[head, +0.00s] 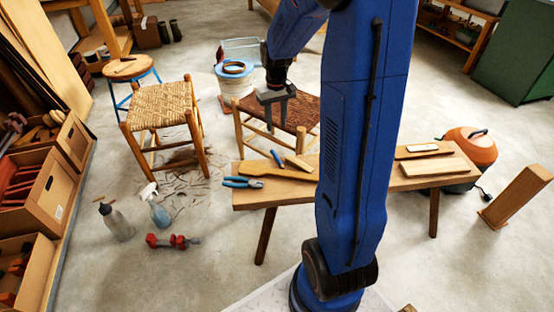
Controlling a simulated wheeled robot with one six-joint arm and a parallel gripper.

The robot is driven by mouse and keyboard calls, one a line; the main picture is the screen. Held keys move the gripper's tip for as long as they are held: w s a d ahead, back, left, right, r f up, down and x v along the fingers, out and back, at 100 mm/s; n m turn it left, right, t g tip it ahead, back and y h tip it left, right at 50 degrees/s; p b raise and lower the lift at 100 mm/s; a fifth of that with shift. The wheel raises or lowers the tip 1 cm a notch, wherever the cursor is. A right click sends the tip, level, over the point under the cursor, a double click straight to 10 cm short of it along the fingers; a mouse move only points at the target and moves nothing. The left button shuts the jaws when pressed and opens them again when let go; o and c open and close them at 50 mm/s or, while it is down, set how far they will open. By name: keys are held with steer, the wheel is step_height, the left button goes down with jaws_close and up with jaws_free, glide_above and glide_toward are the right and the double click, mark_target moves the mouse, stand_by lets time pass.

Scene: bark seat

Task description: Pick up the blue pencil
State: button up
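My gripper (269,127) hangs from the raised arm over the dark brown woven seat (299,112) of a low wooden chair. Its fingers point down and are small and partly overlapped, so I cannot tell whether they are open or shut. I see no held object. A short, slim blue thing (276,158) stands out at the back edge of the wooden bench (290,195), in front of that chair. It is too small to tell whether it is the blue pencil. I cannot make out a pencil on the seat, part of which my gripper and arm hide.
Blue-handled pliers (242,182) and wooden pieces (428,167) lie on the bench. A light woven chair (161,107) stands left; a white bucket (235,83) stands behind the seat. Spray bottles (158,212) and a red tool (172,241) occupy the floor. An orange vacuum (471,148) is right.

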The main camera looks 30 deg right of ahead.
glide_above(277, 157)
step_height(277, 157, down, 11)
steer(key=shift+a+r, duration=0.1)
steer(key=shift+f, duration=3)
jaws_close()
